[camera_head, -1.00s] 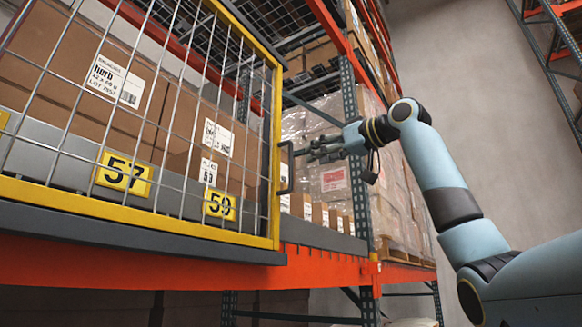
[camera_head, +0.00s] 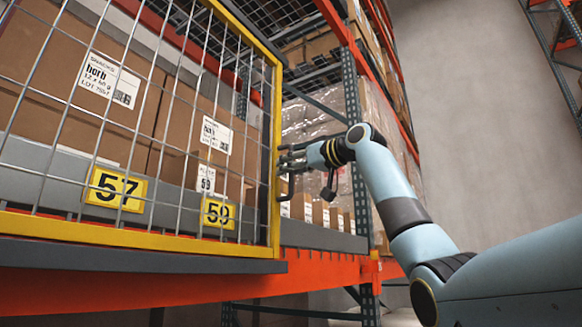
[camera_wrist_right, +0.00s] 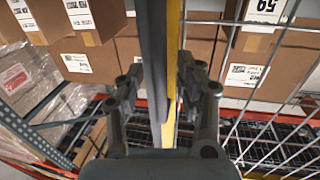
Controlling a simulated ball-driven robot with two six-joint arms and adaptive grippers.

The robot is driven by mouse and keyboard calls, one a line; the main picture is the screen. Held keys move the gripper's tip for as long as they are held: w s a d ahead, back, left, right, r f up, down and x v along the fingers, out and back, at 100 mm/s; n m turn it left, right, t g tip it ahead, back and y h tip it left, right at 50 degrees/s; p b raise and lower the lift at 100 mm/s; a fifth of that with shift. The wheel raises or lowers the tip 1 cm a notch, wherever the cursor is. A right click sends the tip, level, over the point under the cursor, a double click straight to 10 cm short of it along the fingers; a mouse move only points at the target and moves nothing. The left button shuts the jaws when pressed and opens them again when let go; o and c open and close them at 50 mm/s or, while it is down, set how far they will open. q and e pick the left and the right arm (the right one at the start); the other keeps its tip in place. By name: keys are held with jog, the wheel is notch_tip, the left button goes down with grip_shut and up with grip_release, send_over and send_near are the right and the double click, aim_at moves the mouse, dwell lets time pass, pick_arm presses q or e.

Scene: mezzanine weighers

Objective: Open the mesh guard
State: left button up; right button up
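The mesh guard (camera_head: 277,110) has a yellow frame with wire mesh and covers the shelf bay on the left of the head view. It looks closed, with its right post upright at the bay's edge. A dark handle (camera_head: 289,188) sits on that post, partly hidden by my right gripper (camera_head: 285,160). In the right wrist view the fingers of the right gripper (camera_wrist_right: 160,80) are spread. The dark handle bar (camera_wrist_right: 153,45) runs between them, beside the yellow post (camera_wrist_right: 173,40). I cannot see either finger pressing on the bar. My left gripper is not in view.
Behind the mesh are brown cartons (camera_head: 95,75) and yellow plates 57 (camera_head: 117,190) and 59 (camera_head: 218,213). An orange beam (camera_head: 130,290) runs below. A rack upright (camera_head: 354,100) and wrapped cartons stand right of the guard. A bare wall is at far right.

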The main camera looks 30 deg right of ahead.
jog(key=shift+c, duration=0.4)
grip_shut()
jog(key=shift+w+f, duration=0.1)
